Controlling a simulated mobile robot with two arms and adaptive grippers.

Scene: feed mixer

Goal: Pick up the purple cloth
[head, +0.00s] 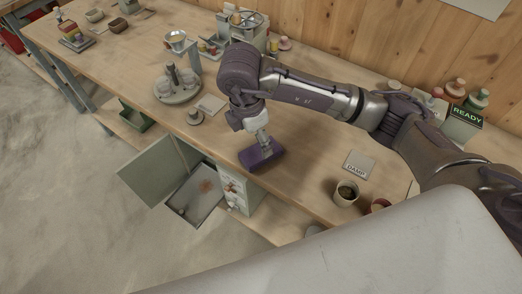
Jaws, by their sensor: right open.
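The purple cloth (261,157) lies as a flat folded block on the wooden bench, near its front edge and above the open cabinet. My right arm reaches in from the right, and my right gripper (264,143) points down at the cloth's top. The gripper is open, with its fingertips at or just above the cloth; I cannot tell whether they touch it. The gripper hides a small part of the cloth's upper side. My left gripper does not show.
A grey cabinet door (148,170) stands open below the bench. A DAMP card (359,163) and a dark-filled cup (345,193) sit to the right. A READY sign (466,114) is at far right.

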